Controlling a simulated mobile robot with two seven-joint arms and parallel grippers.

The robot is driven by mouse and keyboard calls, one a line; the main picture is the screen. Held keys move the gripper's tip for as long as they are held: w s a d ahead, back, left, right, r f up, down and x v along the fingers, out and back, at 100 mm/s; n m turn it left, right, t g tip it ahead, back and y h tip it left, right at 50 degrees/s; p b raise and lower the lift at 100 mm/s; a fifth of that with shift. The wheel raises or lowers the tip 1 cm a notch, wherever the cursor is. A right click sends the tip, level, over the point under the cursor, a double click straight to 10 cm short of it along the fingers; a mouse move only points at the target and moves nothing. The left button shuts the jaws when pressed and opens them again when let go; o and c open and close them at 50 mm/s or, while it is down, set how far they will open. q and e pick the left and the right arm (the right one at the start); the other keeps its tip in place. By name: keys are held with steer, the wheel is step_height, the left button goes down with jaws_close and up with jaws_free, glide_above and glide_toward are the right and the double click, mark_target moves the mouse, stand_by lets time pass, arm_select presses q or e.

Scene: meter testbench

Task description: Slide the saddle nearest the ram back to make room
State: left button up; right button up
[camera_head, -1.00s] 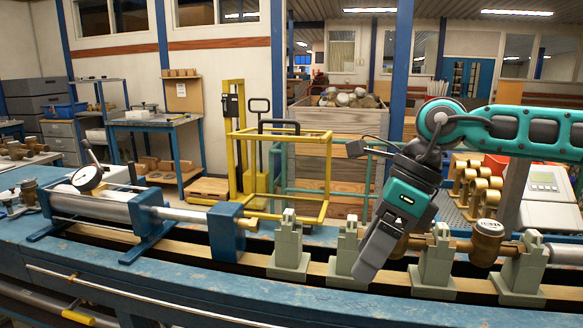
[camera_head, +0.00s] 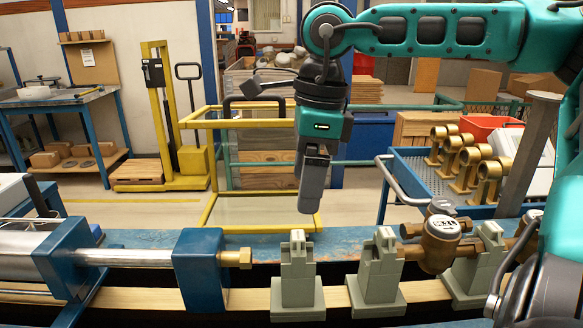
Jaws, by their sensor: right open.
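The ram's blue head block (camera_head: 200,270) is on the left, with a steel rod (camera_head: 125,257) behind it and a brass nose (camera_head: 236,258) facing right. The saddle nearest the ram (camera_head: 297,285) is a grey-green block with an upright notched top, standing on the rail right of the nose with a gap between. It holds nothing. A second saddle (camera_head: 378,280) stands to its right. My right gripper (camera_head: 308,205) points down, open and empty, just above the nearest saddle's top and slightly right, apart from it in the picture. Its finger gap is hidden. My left gripper is out of view.
A brass meter (camera_head: 440,245) on its pipe lies between the second saddle and a third saddle (camera_head: 472,270). A blue-framed tray (camera_head: 400,165) with brass fittings stands behind the bench. A yellow frame (camera_head: 207,215) stands behind the ram. The wooden rail (camera_head: 340,297) runs under the saddles.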

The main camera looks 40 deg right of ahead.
mark_target(299, 235)
steer(key=f, duration=0.8)
steer(key=a+f+b, duration=0.1)
steer(key=f, duration=0.3)
steer(key=shift+w+a+f, duration=0.1)
steer(key=shift+w+f, duration=0.25)
steer(key=shift+f, duration=0.05)
jaws_close()
stand_by(0.6)
